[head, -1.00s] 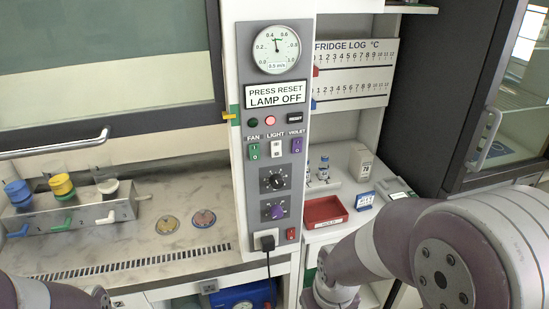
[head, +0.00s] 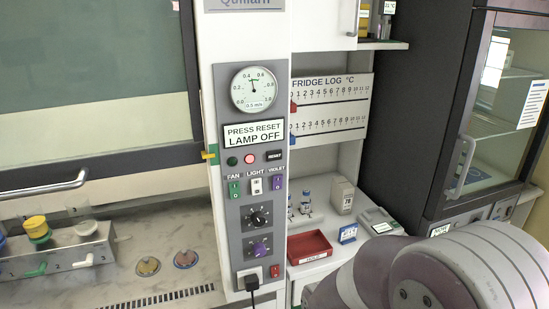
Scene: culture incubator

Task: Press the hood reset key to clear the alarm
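The black reset key (head: 274,155) is on the grey control panel (head: 228,115) of the hood post, right of a round red lamp (head: 249,158) that looks lit and a dark green one (head: 232,161). Above them a sign (head: 254,134) reads "PRESS RESET LAMP OFF", under a round gauge (head: 254,90). Part of my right arm fills the lower right of the head view, apart from the panel. Its gripper is out of view. My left gripper is not in view either.
Fan, light and violet switches (head: 256,186), two knobs (head: 257,217) and a plugged cord (head: 251,282) sit below the key. A red tray (head: 309,247) and small vials (head: 306,202) stand right of the post. The hood sash handle (head: 45,187) is at left.

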